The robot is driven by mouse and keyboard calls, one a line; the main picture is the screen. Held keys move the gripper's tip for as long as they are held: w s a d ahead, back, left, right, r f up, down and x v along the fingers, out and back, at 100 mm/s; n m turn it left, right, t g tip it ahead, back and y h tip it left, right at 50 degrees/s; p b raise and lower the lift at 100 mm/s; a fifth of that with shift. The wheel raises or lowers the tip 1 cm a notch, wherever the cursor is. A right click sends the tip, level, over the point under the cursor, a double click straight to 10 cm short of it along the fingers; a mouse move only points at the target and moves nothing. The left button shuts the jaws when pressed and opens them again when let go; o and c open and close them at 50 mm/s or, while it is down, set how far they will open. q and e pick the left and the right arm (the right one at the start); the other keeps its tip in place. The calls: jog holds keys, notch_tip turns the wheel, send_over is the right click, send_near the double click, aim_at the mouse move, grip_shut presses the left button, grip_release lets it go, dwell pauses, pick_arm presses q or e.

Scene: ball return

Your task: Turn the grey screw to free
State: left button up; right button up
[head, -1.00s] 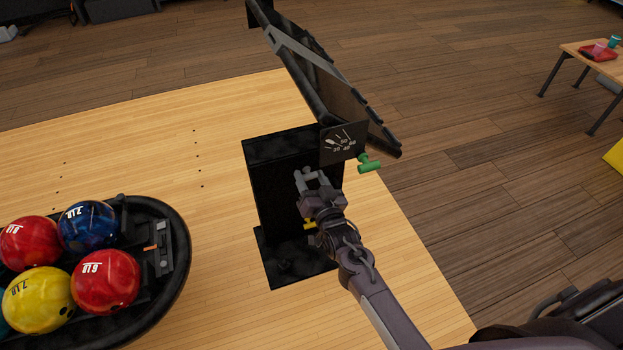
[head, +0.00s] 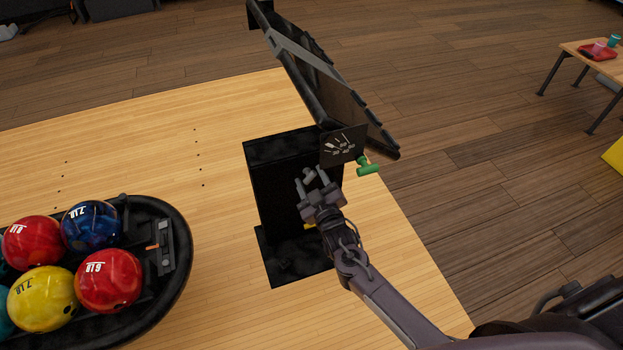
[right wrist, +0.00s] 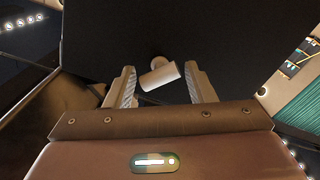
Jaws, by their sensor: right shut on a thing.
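The grey screw (head: 309,174) is a T-shaped handle on the front of the black stand (head: 270,165). My right gripper (head: 312,181) has its fingers on either side of the handle and is shut on it. In the right wrist view the grey crossbar (right wrist: 159,77) lies tilted between the two fingers (right wrist: 162,88), its right end at the right finger. A green T-handle (head: 368,169) sticks out to the right, by the dial plate (head: 343,146). A yellow handle (head: 310,226) is mostly hidden behind my right gripper. My left gripper is out of view.
A tilted black panel (head: 320,75) stands above the stand. A black ball return tray (head: 180,250) with several bowling balls is at the left. Pale wooden floor (head: 215,215) between them is clear. A small table (head: 575,50) stands far right.

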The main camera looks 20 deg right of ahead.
jog(key=n+p, duration=0.1)
jog(key=n, duration=0.5)
jog(key=n+p, duration=0.1)
jog(key=n, duration=0.5)
jog(key=shift+n, duration=0.4)
jog(key=n+p, duration=0.1)
jog(key=n, duration=0.5)
jog(key=shift+p, duration=0.4)
jog(key=n+p, duration=0.1)
jog(key=n, duration=0.2)
jog(key=shift+n, duration=0.4)
jog(key=shift+n+p, duration=0.35)
jog(key=shift+n, duration=1.25)
jog(key=o, duration=0.9)
